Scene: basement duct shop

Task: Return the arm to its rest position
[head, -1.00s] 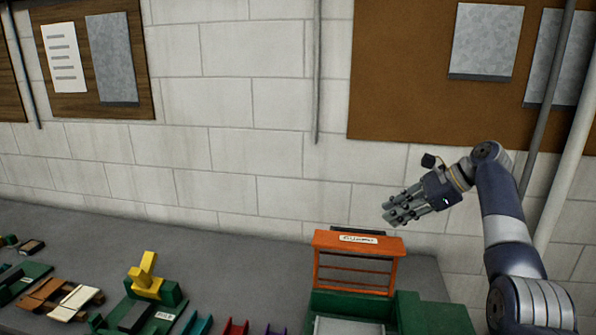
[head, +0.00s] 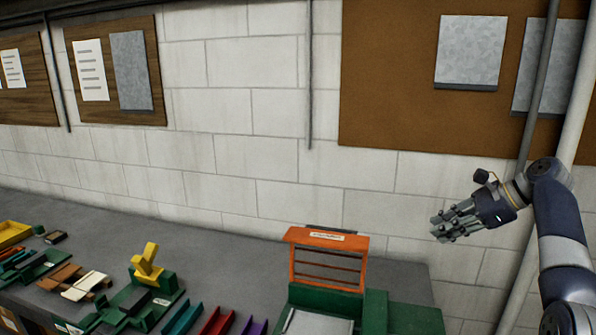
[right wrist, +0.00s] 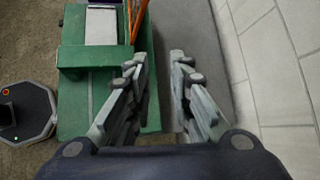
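My right arm (head: 562,225) comes in from the right in the head view and is raised in front of the wall. Its gripper (head: 437,230) points left, in the air to the right of the orange frame and above the bench. In the right wrist view the gripper's two fingers (right wrist: 160,62) stand apart with a clear gap and nothing between them. My left gripper is not in view.
A green machine (head: 375,310) with an orange frame (head: 328,237) stands on the grey bench (head: 215,255). A yellow piece (head: 147,268), green fixtures and coloured channels (head: 216,322) lie to the left. A pipe (head: 535,100) runs down the wall behind my right arm.

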